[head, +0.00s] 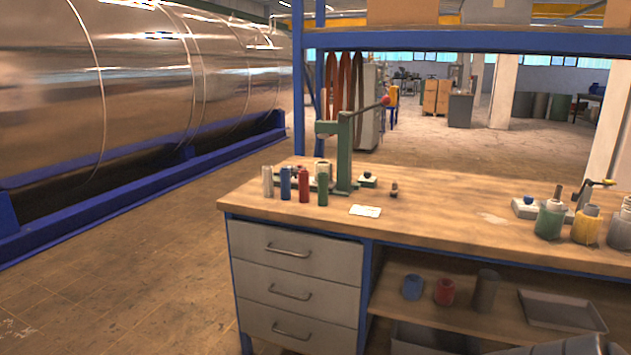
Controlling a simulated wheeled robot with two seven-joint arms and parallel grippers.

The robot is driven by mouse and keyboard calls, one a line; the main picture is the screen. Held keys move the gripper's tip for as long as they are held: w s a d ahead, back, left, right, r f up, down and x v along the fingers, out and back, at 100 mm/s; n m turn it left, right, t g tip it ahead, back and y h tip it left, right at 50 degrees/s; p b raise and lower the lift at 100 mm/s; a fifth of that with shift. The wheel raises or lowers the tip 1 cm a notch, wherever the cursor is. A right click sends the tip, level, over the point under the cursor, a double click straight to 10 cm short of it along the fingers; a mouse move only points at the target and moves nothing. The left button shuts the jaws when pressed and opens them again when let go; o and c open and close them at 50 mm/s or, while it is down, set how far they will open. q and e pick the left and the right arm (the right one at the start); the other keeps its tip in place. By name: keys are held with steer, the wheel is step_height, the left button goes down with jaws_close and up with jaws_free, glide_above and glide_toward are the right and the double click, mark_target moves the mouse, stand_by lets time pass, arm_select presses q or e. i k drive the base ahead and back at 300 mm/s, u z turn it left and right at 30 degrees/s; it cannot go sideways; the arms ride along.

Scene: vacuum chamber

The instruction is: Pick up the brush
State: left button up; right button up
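I cannot clearly make out a brush. A small brown upright object (394,189) stands on the wooden workbench (450,205), too small to identify. A brown handle-like piece (558,193) rises at the green jar (549,220) on the right of the bench; I cannot tell if it belongs to a brush.
A green lever press (344,155) stands behind several coloured cylinders, including a red one (304,186). A yellow jar (587,225) stands right. A white card (365,211) lies near the front edge. The bench middle is mostly clear. A blue overhead beam (470,40) crosses above.

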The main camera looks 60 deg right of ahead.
mark_target(393, 191)
steer(key=z, duration=0.4)
steer(key=i, duration=1.45)
steer(key=z, duration=1.05)
